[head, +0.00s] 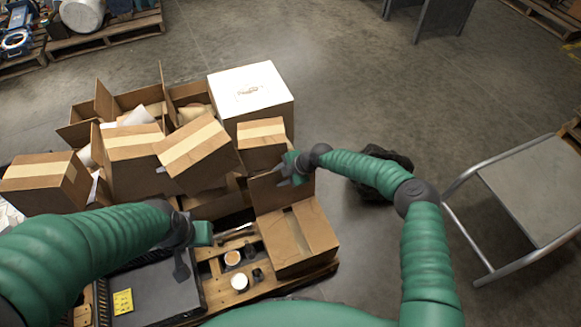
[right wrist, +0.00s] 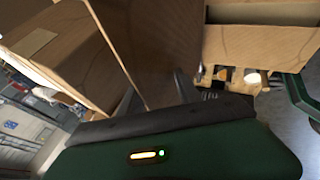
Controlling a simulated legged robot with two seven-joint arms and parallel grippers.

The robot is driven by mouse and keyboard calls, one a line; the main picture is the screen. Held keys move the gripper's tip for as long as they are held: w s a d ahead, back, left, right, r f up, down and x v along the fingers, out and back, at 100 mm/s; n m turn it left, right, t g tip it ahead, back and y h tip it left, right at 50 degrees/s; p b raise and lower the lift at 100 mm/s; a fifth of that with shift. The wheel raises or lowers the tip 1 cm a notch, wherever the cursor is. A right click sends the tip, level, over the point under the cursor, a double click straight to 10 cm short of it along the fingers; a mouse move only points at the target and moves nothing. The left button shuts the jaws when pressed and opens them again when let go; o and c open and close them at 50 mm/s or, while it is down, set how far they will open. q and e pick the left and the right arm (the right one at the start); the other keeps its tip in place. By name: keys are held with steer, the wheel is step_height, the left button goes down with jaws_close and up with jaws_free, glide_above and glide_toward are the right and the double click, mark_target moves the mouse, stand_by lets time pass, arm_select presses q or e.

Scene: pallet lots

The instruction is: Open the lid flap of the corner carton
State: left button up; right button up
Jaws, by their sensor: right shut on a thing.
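The corner carton (head: 302,252) is a brown box at the pallet's front right corner. One flap (head: 268,197) stands raised along its far edge, while the rest of its top looks covered. My right gripper (head: 291,172) is shut on the upper part of this flap. In the right wrist view the flap (right wrist: 150,45) runs down between the two fingers, and the carton top (right wrist: 262,44) lies at upper right. My left gripper (head: 182,266) hangs over the black case, away from the carton; its jaws are too small to judge.
The black case (head: 150,287) with a yellow label sits left of the carton. Stacked cartons (head: 198,152) and a white-topped box (head: 250,88) stand behind. A metal-framed chair (head: 525,190) is at right.

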steer(key=p+v, duration=0.5)
steer(key=v, duration=1.1)
steer(key=shift+w, duration=0.25)
steer(key=shift+a+r, duration=0.1)
